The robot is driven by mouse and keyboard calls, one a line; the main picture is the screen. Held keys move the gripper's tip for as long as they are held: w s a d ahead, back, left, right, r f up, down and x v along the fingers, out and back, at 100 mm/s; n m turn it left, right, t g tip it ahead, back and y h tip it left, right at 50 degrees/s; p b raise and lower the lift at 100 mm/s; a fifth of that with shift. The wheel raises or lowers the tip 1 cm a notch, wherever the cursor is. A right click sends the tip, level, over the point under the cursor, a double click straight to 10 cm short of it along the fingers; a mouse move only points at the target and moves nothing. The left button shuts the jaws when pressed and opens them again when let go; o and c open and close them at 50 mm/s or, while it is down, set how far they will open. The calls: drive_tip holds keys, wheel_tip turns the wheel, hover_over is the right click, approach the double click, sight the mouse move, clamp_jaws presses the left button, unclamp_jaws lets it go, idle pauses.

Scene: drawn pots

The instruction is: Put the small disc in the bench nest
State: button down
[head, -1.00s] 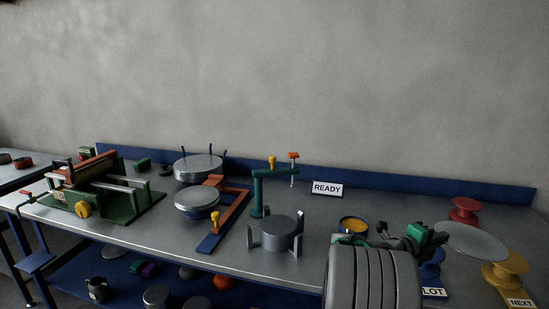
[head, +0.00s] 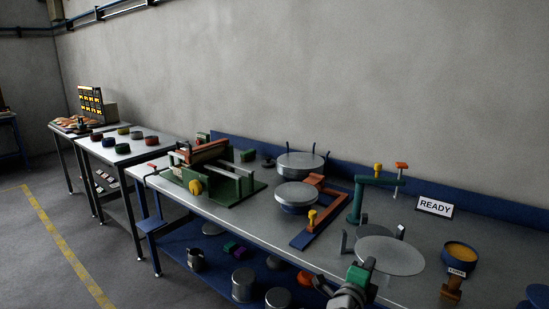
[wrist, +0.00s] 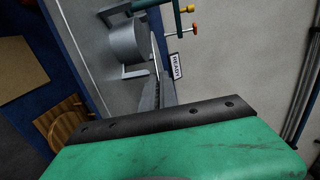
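My gripper (head: 360,278) is shut on the edge of the small disc (head: 392,256), a thin flat grey plate held about level. In the wrist view the disc (wrist: 158,70) shows nearly edge-on, beyond my green finger with its dark pad. The bench nest, a grey round block with upright posts, stands behind and below the disc; in the head view only its posts (head: 401,232) show clearly. In the wrist view the nest's block (wrist: 124,44) lies beside the disc's face, apparently with a narrow gap. The disc hides the block's top in the head view.
A teal clamp post (head: 357,203) stands close behind the nest, and an orange frame (head: 324,205) with a disc-topped blue stand (head: 296,196) lies left. The READY sign (head: 434,206) and a blue bowl (head: 459,256) are right. A green-based machine (head: 215,180) is farther left.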

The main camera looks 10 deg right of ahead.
drive_tip(key=s+a+f+n+t+y+b, duration=0.1)
drive_tip(key=a+f+n+t+y+b, duration=0.2)
drive_tip(key=a, duration=1.5)
wheel_tip(320, 180, down, 4)
drive_tip(key=n+y, duration=0.2)
drive_tip(key=y, duration=0.1)
drive_tip(key=shift+f+b, duration=0.15)
drive_tip(key=shift+b, duration=0.2)
drive_tip(key=shift+s+a, duration=0.1)
drive_tip(key=shift+s, duration=0.05)
